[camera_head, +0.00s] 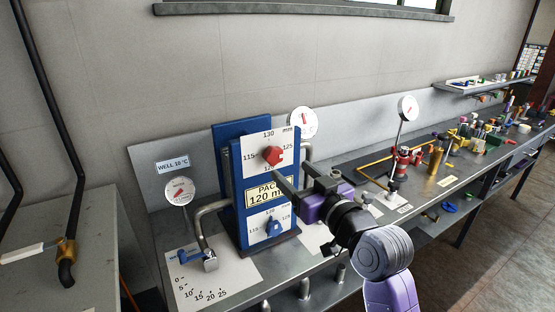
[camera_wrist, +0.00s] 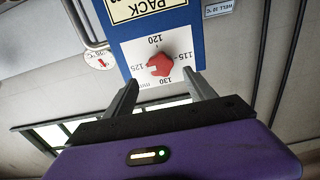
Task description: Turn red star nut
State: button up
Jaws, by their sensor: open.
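The red star nut (camera_head: 272,156) sits on the upper white dial plate (camera_head: 250,146) of an upright blue stand (camera_head: 226,165). The plate carries the numbers 115, 125 and 130. In the wrist view the red nut (camera_wrist: 160,64) appears upside down, ahead of and between my fingertips. My gripper (camera_head: 290,178) is open and empty, in front of the stand and slightly right of and below the nut in the head view. In the wrist view the two fingers of my gripper (camera_wrist: 160,82) are spread apart, with a gap to the nut.
A sign reading PACK (camera_head: 264,191) and a blue knob (camera_head: 273,228) on a lower dial are below the nut. Gauges (camera_head: 179,191) and bent pipes (camera_head: 203,222) flank the stand.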

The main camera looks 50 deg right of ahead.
aim_at(276, 160)
jog(key=x, duration=0.2)
jog(key=p+x, duration=0.1)
jog(key=x, duration=0.4)
jog(key=shift+w+f+p, duration=0.3)
jog(key=shift+w+p, duration=0.1)
jog(key=shift+c, duration=0.4)
jog(key=c, duration=1.3)
